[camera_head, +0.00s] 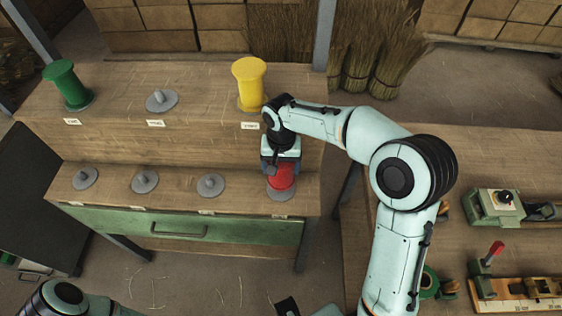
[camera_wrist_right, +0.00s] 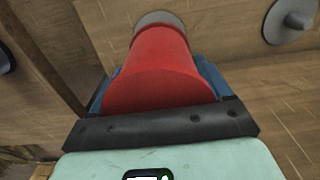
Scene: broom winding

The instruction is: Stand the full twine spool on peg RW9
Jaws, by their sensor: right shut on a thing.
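A red spool (camera_head: 281,177) is in my right gripper (camera_head: 281,164), over the grey peg base (camera_head: 281,195) at the right end of the rack's lower shelf. In the right wrist view the spool (camera_wrist_right: 160,70) lies between the blue fingers of the right gripper (camera_wrist_right: 158,88), with a grey disc (camera_wrist_right: 160,18) at its far end. I cannot tell whether the spool touches the base. A yellow spool (camera_head: 249,82) and a green spool (camera_head: 68,86) stand on the upper shelf. The peg labels are too small to read.
Bare pegs show on the upper shelf (camera_head: 161,101) and along the lower shelf (camera_head: 210,184). A green drawer (camera_head: 180,230) is below. A workbench (camera_head: 480,165) with a clamp device (camera_head: 496,206) and a ruler (camera_head: 520,292) stands at right. Broom straw bundles (camera_head: 375,60) stand behind.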

